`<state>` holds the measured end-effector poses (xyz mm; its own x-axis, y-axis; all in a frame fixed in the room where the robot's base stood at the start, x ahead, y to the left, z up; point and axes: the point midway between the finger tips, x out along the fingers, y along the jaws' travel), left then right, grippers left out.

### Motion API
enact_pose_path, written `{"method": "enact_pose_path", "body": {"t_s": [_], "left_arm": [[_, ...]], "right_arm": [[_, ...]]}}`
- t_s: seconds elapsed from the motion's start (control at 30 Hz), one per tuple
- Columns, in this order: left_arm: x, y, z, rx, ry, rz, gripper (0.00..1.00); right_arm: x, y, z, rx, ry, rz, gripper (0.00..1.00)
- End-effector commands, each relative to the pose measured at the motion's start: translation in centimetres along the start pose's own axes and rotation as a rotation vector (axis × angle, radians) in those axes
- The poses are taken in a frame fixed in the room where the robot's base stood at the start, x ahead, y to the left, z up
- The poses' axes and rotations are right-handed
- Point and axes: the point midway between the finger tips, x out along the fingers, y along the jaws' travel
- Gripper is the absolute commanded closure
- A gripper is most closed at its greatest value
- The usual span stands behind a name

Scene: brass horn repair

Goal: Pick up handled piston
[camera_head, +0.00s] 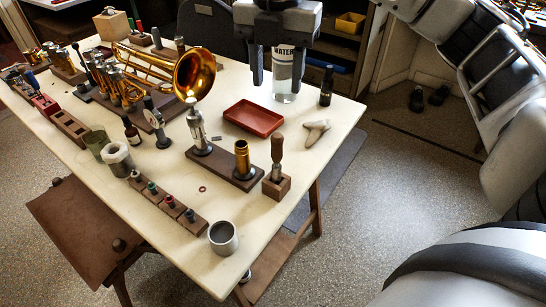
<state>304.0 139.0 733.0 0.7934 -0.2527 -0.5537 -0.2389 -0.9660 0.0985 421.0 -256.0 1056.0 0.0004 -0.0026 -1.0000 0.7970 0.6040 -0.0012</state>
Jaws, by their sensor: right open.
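A dark wooden-handled tool with a metal shank (277,150) stands upright in a small wooden block (276,186) near the table's right edge; it may be the handled piston, but I cannot tell for sure. A silver piston-like part (198,130) stands on the left end of a dark wooden base, and a brass cylinder (242,158) stands on its right end. My right gripper (277,84) is open, pointing down over the far right of the table, well beyond these parts. Its fingers appear on either side of a bottle labelled WATER (284,72); I cannot tell whether they touch it. My left gripper is out of view.
A brass trumpet (165,70) lies at the back left. A grey cup (223,237) stands at the front corner.

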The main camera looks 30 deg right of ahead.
Motion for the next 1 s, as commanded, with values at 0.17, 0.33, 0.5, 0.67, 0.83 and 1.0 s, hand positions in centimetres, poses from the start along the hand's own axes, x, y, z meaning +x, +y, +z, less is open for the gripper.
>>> {"method": "enact_pose_path", "body": {"t_s": [0.17,0.33,0.5,0.67,0.83,1.0], "left_arm": [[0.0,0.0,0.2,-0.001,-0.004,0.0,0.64],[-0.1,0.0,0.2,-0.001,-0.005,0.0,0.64],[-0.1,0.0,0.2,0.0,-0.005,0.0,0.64],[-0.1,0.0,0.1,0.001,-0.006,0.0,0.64],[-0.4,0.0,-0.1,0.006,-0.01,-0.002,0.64],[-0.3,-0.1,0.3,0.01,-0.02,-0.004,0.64]], "right_arm": [[3.6,-0.1,0.0,0.0,0.001,-0.007,0.53],[7.2,-0.1,-0.1,-0.003,0.003,-0.004,0.53],[9.4,0.0,-0.1,-0.003,0.002,-0.001,0.53],[10.3,0.0,0.0,-0.004,0.002,-0.001,0.53],[12.7,-0.1,0.2,-0.004,0.004,-0.003,0.53],[14.8,0.0,0.3,-0.005,0.004,0.0,0.53]]}}
